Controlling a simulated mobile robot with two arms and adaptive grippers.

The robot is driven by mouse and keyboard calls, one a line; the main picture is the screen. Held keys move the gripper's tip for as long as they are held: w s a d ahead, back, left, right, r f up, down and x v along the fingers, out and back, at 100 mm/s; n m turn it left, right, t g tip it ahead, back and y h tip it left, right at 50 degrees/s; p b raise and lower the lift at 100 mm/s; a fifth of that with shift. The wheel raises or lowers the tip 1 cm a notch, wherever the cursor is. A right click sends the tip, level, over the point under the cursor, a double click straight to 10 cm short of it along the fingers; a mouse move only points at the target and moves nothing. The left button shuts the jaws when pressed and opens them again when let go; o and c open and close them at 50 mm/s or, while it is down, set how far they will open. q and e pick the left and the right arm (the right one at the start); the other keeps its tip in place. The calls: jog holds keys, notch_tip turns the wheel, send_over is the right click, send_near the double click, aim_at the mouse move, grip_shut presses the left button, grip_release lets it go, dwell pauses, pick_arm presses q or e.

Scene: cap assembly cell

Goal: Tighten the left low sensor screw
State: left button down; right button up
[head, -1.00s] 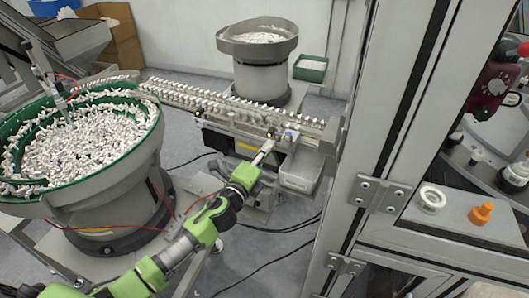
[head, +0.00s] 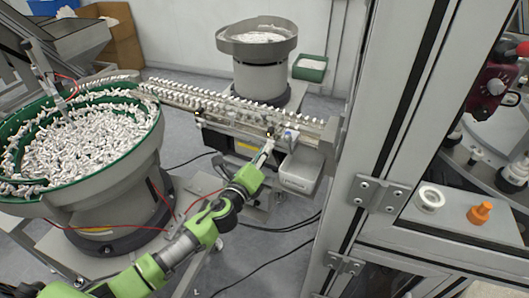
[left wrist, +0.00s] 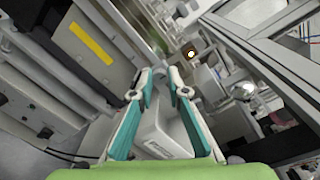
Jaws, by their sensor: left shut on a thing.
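My left gripper (head: 268,148) reaches up to the front of the feed rail (head: 235,104), near a small dark sensor mount (head: 271,132). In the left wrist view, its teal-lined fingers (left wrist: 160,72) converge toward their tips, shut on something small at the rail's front. The left low sensor screw itself is too small and too hidden by the fingertips to make out. A lit orange-white spot (left wrist: 191,54) shows just beyond the tips, to the right. My right gripper is not in view.
A pale bin (head: 300,174) hangs just right of the gripper under the rail. A green-rimmed bowl feeder (head: 158,125) full of white parts stands left. A grey bowl feeder (head: 262,72) stands behind the rail. A cabinet frame (head: 395,100) closes off the right. Cables cross the floor.

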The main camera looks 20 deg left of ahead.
pick_arm(q)
jog(key=shift+f, duration=0.1)
jog(key=c, duration=2)
grip_release()
jog(key=shift+o, duration=0.2)
jog(key=s+a, duration=0.1)
jog(key=s, duration=1.1)
jog(key=shift+r, duration=0.35)
jog(key=shift+a, duration=0.1)
